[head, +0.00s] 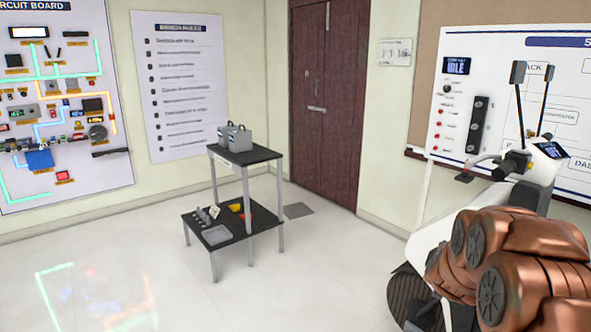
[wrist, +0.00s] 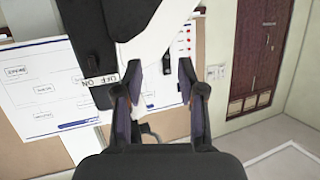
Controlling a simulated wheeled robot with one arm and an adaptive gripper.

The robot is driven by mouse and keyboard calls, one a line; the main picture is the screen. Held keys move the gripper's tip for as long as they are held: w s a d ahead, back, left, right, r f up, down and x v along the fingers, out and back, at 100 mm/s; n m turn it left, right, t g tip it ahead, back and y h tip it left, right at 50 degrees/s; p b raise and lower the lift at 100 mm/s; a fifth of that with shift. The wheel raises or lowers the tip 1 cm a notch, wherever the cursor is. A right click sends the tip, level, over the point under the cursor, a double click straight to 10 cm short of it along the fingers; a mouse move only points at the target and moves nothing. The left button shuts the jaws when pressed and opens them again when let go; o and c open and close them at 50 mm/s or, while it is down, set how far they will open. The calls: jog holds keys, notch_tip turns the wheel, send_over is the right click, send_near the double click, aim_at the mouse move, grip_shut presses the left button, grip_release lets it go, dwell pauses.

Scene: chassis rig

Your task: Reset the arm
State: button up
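My gripper (wrist: 162,72) shows in the wrist view with its two dark fingers apart and nothing held between them. Beyond the fingers are a white body part (wrist: 160,38) and a black part (wrist: 88,35) with an ON/OFF label (wrist: 100,81). Whether the fingers touch them I cannot tell. In the head view, my copper-brown arm (head: 520,262) is folded at the lower right, and I cannot make out the gripper there. A white scooter-like vehicle (head: 530,180) with handlebars and two mirrors stands just behind my arm.
A black two-level table (head: 265,155) with grey cases (head: 235,137) stands mid-room; bins and small parts lie on its lower shelf. A white panel board (head: 455,125) stands behind the vehicle. A circuit board display (head: 65,100) hangs at left. The floor (head: 330,270) at centre is clear.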

jog(key=s+a+f+n+g+y, duration=0.15)
jog(key=s+a+y, duration=0.25)
jog(key=s+a, duration=0.55)
jog(key=s+a+f+n+g+y, duration=0.1)
jog(key=s+a+n+g+y, duration=0.25)
jog(key=a, duration=1.05)
jog(key=s+a+n+g, duration=0.1)
jog(key=s+a+g, duration=0.2)
jog(key=s, duration=1.3)
jog(key=s+a+n+g+y, duration=0.1)
jog(key=s+g, duration=0.4)
jog(key=s, duration=1.1)
jog(key=shift+s+a+r+n, duration=0.25)
jog(key=shift+s+a+n, duration=0.2)
jog(key=shift+a, duration=0.65)
jog(key=shift+d, duration=0.15)
